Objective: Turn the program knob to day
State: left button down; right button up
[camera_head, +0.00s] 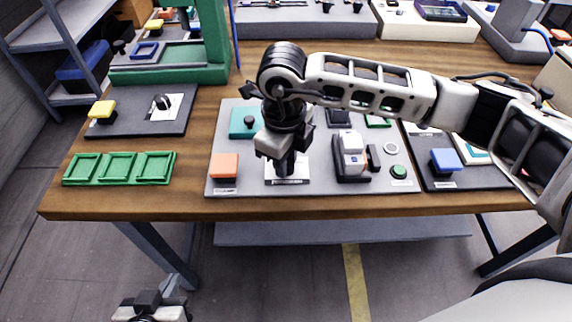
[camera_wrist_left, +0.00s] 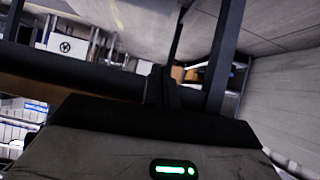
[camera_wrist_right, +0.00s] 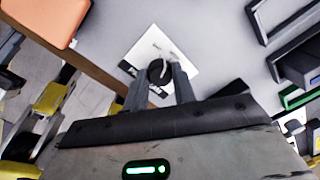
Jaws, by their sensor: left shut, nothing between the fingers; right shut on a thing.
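The program knob (camera_wrist_right: 157,71) is a round black knob with a pale pointer line, standing on a white label plate (camera_wrist_right: 150,48) whose printing is hard to read. In the head view the plate (camera_head: 301,171) lies near the front of the grey panel, and the knob is hidden behind my right gripper. My right gripper (camera_head: 287,168) points down over the plate, its fingers shut on the knob, one on each side in the right wrist view (camera_wrist_right: 161,78). My left gripper (camera_head: 150,300) is shut and empty, low in front of the table.
An orange block (camera_head: 224,166) is left of the plate; a white-and-black device (camera_head: 351,157) and green button (camera_head: 399,171) are right. A dark panel (camera_head: 134,124) with another knob (camera_head: 162,102) sits left, behind green trays (camera_head: 119,168). My right forearm crosses above the panel.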

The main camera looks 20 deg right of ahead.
jog(key=n+b, duration=0.3)
pick_arm(q)
jog(key=shift+w+d+f+n+h+b, duration=0.15)
jog(key=shift+d+f+n+h+b, duration=0.25)
jog(key=shift+f, duration=0.3)
pick_arm(e)
jog(key=shift+n, duration=0.6)
jog(key=shift+r, duration=0.1)
pick_arm(q)
jog(key=shift+r, duration=0.1)
pick_arm(e)
jog(key=o, duration=1)
notch_tip(320, 180, up, 16)
jog(key=shift+s+a, duration=0.15)
jog(key=shift+s, duration=0.2)
